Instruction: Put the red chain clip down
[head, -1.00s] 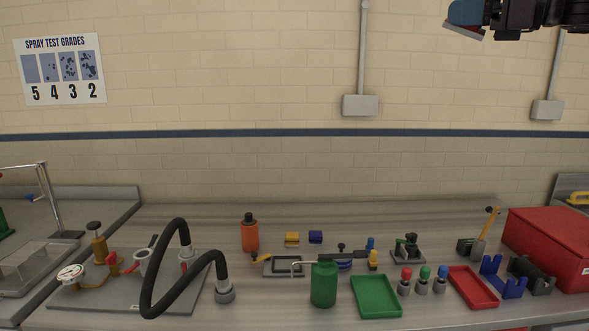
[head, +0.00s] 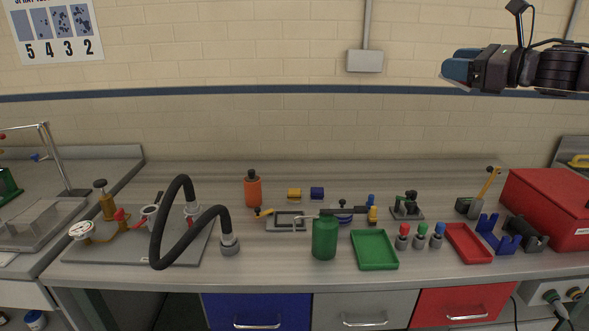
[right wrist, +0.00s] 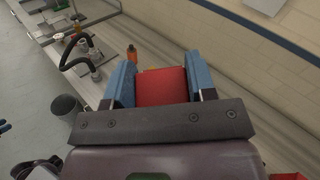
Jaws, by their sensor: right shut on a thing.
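My right gripper (head: 458,66) is in the air at the upper right of the head view, high above the bench and in front of the wall. In the right wrist view its two blue fingers (right wrist: 154,84) are shut on the red chain clip (right wrist: 160,87), a plain red block between them. The clip is hidden in the head view. A yellow clip-like block (head: 294,194) and a blue one (head: 317,193) stand side by side at the back middle of the bench. My left gripper is not in view.
The bench (head: 400,172) has bare room at the back. A green tray (head: 374,250), a red tray (head: 468,243), a green bottle (head: 324,238) and several coloured-top pegs stand along the front. A large red box (head: 548,210) is at right, an orange bottle (head: 252,190) behind the black hose (head: 160,225).

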